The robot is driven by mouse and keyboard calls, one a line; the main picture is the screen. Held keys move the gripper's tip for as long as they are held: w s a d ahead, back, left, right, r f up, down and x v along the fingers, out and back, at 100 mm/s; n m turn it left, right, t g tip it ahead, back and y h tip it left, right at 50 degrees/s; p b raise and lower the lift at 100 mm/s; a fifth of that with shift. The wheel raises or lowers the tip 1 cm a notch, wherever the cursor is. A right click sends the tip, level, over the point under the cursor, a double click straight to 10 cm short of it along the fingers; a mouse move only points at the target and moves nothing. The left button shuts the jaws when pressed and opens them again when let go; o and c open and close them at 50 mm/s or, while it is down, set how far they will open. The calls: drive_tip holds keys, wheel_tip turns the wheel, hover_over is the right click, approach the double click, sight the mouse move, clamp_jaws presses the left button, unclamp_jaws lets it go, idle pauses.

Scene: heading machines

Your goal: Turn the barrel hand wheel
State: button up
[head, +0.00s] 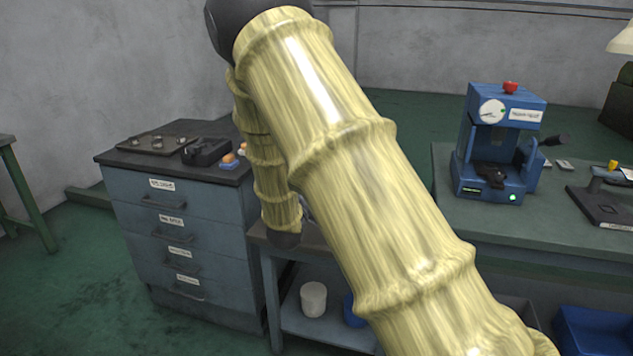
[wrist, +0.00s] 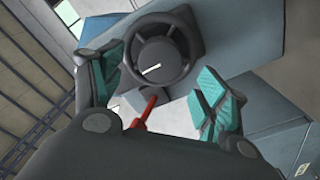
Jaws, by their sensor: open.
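The dark round hand wheel (wrist: 158,52) shows in the wrist view, with spokes and a white pointer mark. It sits on a dark housing fixed to a grey-blue machine body (wrist: 237,32). My gripper (wrist: 163,72) is open, with one teal-padded finger at the left of the wheel and one at its lower right. The gap between the fingers is empty, and the wheel appears beyond the fingertips. I cannot tell whether a finger touches its rim. A red lever-like part (wrist: 146,113) shows below the wheel between the fingers. In the head view I see neither wheel nor gripper; my arm covers the middle.
A blue drawer cabinet (head: 183,238) with small parts on top stands at left. At right, a bench (head: 450,220) carries a small blue press (head: 495,140) and a black fixture (head: 605,200). A low shelf (head: 310,325) holds a white cup (head: 313,299). Green floor is open at far left.

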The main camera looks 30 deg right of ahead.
drive_tip(key=v, duration=0.5)
drive_tip(key=shift+s+a, duration=0.25)
drive_tip(key=shift+a, duration=0.05)
